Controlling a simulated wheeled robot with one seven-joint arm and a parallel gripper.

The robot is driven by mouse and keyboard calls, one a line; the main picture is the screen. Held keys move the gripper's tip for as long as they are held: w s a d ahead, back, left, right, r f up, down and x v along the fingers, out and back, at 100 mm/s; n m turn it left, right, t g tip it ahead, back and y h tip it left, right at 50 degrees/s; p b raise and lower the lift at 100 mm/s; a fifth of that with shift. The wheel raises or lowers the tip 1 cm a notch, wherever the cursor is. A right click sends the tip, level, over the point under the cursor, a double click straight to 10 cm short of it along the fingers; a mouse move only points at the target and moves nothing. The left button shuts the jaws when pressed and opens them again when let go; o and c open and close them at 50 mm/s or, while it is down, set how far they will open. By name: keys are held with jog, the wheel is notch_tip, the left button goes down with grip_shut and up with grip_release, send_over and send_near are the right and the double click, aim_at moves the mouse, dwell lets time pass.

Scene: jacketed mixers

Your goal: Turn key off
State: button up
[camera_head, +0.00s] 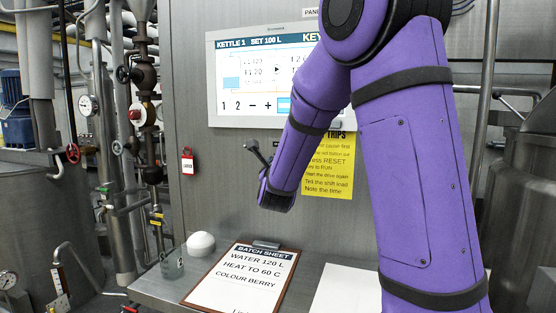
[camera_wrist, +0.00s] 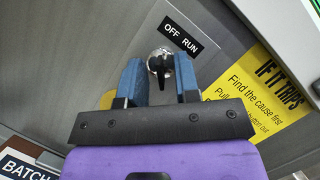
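The key switch (camera_wrist: 160,62) shows in the wrist view as a round silver lock with a black key in it. A black label reading OFF RUN (camera_wrist: 182,38) is beside it on the grey metal panel. My gripper (camera_wrist: 159,80) has its two blue fingers on either side of the key, with visible gaps between them and it. I cannot tell surely which label word the key points to. In the head view my purple arm hides the key switch and the fingers.
A screen (camera_head: 240,110) reading KETTLE 1 is above, partly behind my arm. On the ledge below are a batch sheet clipboard (camera_head: 240,285), a white dome (camera_head: 201,244) and a glass beaker (camera_head: 172,263).

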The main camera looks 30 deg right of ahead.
jog(key=v, duration=1)
jog(key=shift+s+a, duration=0.3)
jog(key=shift+d+f, duration=0.1)
jog(key=s+d+f+m+g, duration=0.1)
jog(key=s+d+m+g, duration=0.2)
jog(key=s+m+g, duration=0.7)
jog(key=s+d+f+m+g, duration=0.1)
jog(key=s+d+m+g, duration=0.3)
jog(key=s+m, duration=0.65)
jog(key=s+a+m+t+y, duration=0.1)
jog(key=s+a+m+y, duration=0.1)
jog(key=a+m+y, duration=0.4)
jog(key=s+a+m+t+y, duration=0.1)
jog(key=s+a+m+y, duration=0.2)
jog(key=a+m+y, duration=0.3)
jog(key=a+r+m, duration=0.1)
jog(key=a+m, duration=0.3)
jog(key=m, duration=0.2)
jog(key=shift+a, duration=0.35)
